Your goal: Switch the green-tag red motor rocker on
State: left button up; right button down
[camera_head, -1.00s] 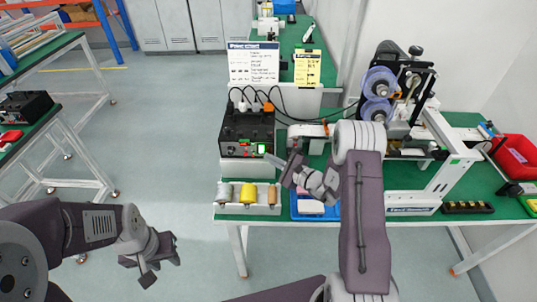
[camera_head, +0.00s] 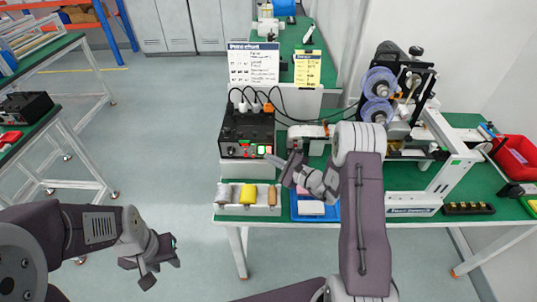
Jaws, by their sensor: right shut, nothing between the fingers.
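The black control box (camera_head: 247,128) stands at the left end of the green bench. Its front face carries a black knob at left and a small switch panel at right, where a bright green lit patch (camera_head: 262,150) shows beside a little red. The tags and the rocker's position are too small to read. My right gripper (camera_head: 270,159) is shut and empty, its tip just below and right of the lit patch; I cannot tell if it touches the panel. My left gripper (camera_head: 160,268) hangs over the floor, away from the bench, its fingers apart.
A white holder with grey, yellow and brown rolls (camera_head: 247,194) sits in front of the box. A blue tray (camera_head: 298,214) lies under my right gripper. A machine with purple reels (camera_head: 380,84) and a red bin (camera_head: 514,155) stand to the right. Cables rise from the box.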

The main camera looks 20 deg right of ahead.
jog(key=shift+s, duration=0.1)
jog(key=shift+s+a+r, duration=0.15)
jog(key=shift+s+a, duration=0.05)
jog(key=shift+s, duration=0.5)
jog(key=shift+s+a+r, duration=0.15)
jog(key=shift+s+a, duration=0.1)
jog(key=shift+s, duration=0.55)
jog(key=shift+s+a+r, duration=0.1)
jog(key=shift+s+a, duration=0.1)
jog(key=shift+s, duration=0.55)
jog(key=shift+s+a+r, duration=0.15)
jog(key=shift+s+a, duration=0.1)
jog(key=shift+s, duration=0.55)
